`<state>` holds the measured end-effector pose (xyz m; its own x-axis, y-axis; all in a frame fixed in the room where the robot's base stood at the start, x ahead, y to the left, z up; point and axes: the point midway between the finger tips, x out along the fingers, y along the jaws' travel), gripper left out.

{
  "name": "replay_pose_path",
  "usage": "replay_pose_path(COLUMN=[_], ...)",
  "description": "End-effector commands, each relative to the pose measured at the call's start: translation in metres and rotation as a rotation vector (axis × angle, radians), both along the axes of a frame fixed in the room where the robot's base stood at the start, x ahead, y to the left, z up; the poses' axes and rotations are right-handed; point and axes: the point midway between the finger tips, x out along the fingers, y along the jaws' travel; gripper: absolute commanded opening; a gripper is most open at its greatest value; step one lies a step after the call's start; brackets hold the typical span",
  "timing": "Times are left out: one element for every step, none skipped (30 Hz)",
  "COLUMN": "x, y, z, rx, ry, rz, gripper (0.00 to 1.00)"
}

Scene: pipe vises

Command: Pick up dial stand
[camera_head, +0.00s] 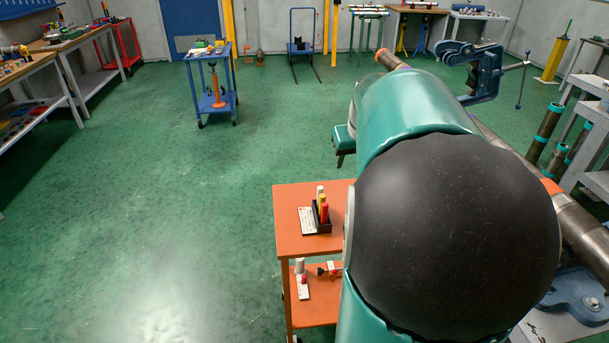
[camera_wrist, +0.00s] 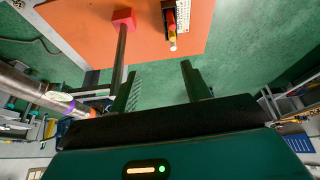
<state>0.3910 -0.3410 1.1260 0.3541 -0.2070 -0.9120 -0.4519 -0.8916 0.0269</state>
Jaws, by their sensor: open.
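In the wrist view, a red block (camera_wrist: 123,19) with a long grey rod (camera_wrist: 121,50) stands on the orange cart top; it looks like the dial stand, though no dial face shows. Its rod runs toward the camera and ends close to the left finger; I cannot tell if they touch. My gripper (camera_wrist: 159,68) is open, with nothing seen between its fingers. The stand and my gripper's fingers are not visible in the head view, where my arm covers much of the cart.
The orange cart (camera_head: 290,237) has a black holder with coloured tubes (camera_head: 323,217) and a white card (camera_head: 307,221). Small items lie on its lower shelf (camera_head: 314,313). A long pipe (camera_head: 575,232) and a blue vise (camera_head: 488,76) are at the right. Green floor is clear left of the cart.

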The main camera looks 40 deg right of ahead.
Motion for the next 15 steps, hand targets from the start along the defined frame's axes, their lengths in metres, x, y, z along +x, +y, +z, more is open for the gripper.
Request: replay_pose_path(x=[-0.005, -0.007, -0.009, -0.011, -0.013, -0.016, -0.018, -0.02, -0.022, -0.023, -0.024, -0.024, -0.023, -0.022, -0.019], y=[-0.024, -0.036, -0.05, -0.059, -0.068, -0.079, -0.086, -0.091, -0.098, -0.102, -0.105, -0.107, -0.109, -0.11, -0.111], z=[0.001, 0.002, 0.004, 0.006, 0.007, 0.01, 0.011, 0.012, 0.014, 0.015, 0.014, 0.013, 0.012, 0.009, 0.004], rx=[0.0, -0.001, -0.006, -0.007, -0.01, -0.014, -0.016, -0.017, -0.021, -0.022, -0.023, -0.024, -0.025, -0.024, -0.022], ry=[-0.015, -0.025, -0.037, -0.047, -0.057, -0.068, -0.075, -0.082, -0.089, -0.093, -0.096, -0.098, -0.099, -0.1, -0.1], rz=[-0.023, -0.029, -0.035, -0.041, -0.046, -0.051, -0.055, -0.058, -0.063, -0.063, -0.065, -0.065, -0.065, -0.065, -0.065], gripper=[0.47, 0.47, 0.47, 0.47, 0.47, 0.47, 0.47, 0.47, 0.47, 0.47, 0.47, 0.47, 0.47, 0.47, 0.47])
